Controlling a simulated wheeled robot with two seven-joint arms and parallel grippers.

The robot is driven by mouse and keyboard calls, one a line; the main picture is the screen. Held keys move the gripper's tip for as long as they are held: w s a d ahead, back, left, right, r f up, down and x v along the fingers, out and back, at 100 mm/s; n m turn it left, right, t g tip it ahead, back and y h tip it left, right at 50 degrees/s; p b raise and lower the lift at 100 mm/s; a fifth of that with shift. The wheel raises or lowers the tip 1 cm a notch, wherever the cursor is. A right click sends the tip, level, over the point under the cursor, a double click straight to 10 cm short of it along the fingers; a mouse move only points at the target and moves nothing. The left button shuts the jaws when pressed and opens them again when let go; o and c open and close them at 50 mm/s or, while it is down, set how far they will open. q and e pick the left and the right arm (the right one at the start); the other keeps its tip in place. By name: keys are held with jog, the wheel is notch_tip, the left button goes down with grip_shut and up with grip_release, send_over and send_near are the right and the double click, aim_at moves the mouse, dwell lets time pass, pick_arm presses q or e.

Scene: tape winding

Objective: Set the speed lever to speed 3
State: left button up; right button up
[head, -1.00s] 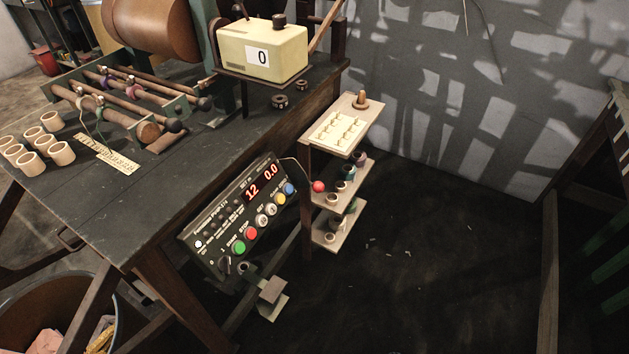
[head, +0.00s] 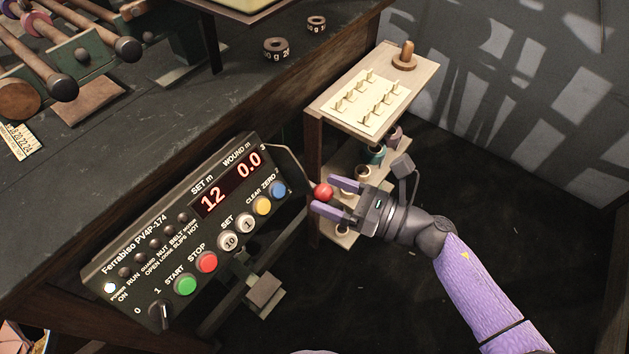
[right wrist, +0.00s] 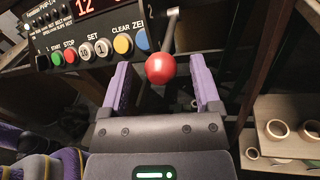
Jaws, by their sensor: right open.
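The speed lever is a thin bent metal rod with a red ball knob (head: 323,191), coming from the upper right corner of the control panel (head: 180,230), near a small 3. My right gripper (head: 333,196) is open at the knob, with its purple fingers either side of it in the head view. In the right wrist view the red knob (right wrist: 160,68) sits between and just beyond the open fingertips (right wrist: 160,76). I cannot tell whether a finger touches it. The panel display reads 12 and 0.0. My left gripper is not in view.
A wooden rack (head: 390,75) with a pegged top and rolls on lower shelves stands right behind the gripper. The workbench (head: 130,120) edge runs above the panel. Dark floor on the right is clear.

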aim_at(319, 190)
jog(key=x, duration=0.3)
jog(key=shift+w+a, duration=0.1)
jog(key=shift+a, duration=0.15)
grip_shut()
dwell(0.7)
jog(key=shift+f, duration=0.1)
dwell(0.4)
